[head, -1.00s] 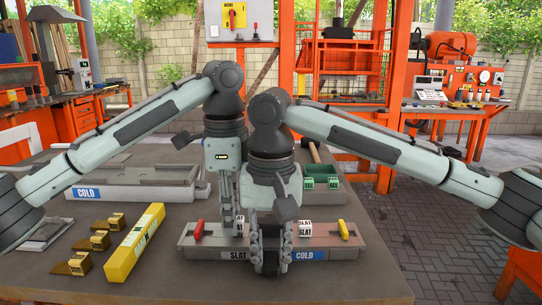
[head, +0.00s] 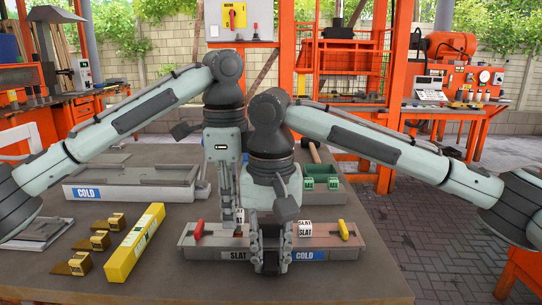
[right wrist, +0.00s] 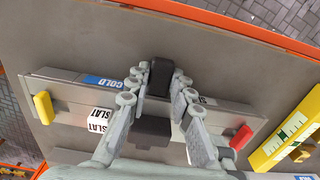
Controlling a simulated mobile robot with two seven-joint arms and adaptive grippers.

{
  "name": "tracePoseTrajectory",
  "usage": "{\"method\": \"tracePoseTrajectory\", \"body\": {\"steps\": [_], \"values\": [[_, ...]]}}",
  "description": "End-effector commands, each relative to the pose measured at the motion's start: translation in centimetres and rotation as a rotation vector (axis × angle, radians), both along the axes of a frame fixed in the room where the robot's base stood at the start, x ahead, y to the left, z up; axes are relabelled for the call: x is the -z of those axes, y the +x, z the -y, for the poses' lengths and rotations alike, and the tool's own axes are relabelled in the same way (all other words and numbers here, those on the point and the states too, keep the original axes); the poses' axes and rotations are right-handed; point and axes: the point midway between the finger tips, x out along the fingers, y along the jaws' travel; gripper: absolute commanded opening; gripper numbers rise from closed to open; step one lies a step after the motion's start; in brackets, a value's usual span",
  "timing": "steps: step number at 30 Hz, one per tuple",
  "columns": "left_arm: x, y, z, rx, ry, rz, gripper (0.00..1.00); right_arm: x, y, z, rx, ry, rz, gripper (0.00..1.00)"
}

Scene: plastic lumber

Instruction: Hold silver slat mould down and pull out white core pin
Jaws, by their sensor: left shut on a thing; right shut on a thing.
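The long silver slat mould (head: 325,242) lies on the bench, with SLAT and COLD labels on its front. It also shows in the right wrist view (right wrist: 232,108). My right gripper (head: 270,262) is shut on a black block (right wrist: 160,77) at the mould's front middle. My left gripper (head: 229,212) stands behind it, shut on a white SLAT-marked core pin (head: 240,215), mostly hidden by its fingers; I cannot tell whether its lower end is clear of the mould. A second white SLAT block (head: 304,228) stands at the mould's right half.
A red handle (head: 199,229) and a yellow handle (head: 343,230) sit on the mould's ends. A yellow bar (head: 135,244) and several small brass-coloured pieces lie left. A grey COLD mould (head: 135,190) lies behind, and a green box (head: 322,184) is at back right.

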Motion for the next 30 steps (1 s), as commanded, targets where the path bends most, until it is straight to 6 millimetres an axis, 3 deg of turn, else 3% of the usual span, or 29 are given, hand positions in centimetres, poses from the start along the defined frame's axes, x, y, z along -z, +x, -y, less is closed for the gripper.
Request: {"method": "tracePoseTrajectory", "body": {"steps": [30], "values": [[-2.6, 0.0, 0.0, 0.0, 0.0, 0.001, 0.0, 0.0, 0.0, 0.0, 0.0, -0.002, -0.002, 0.0]]}}
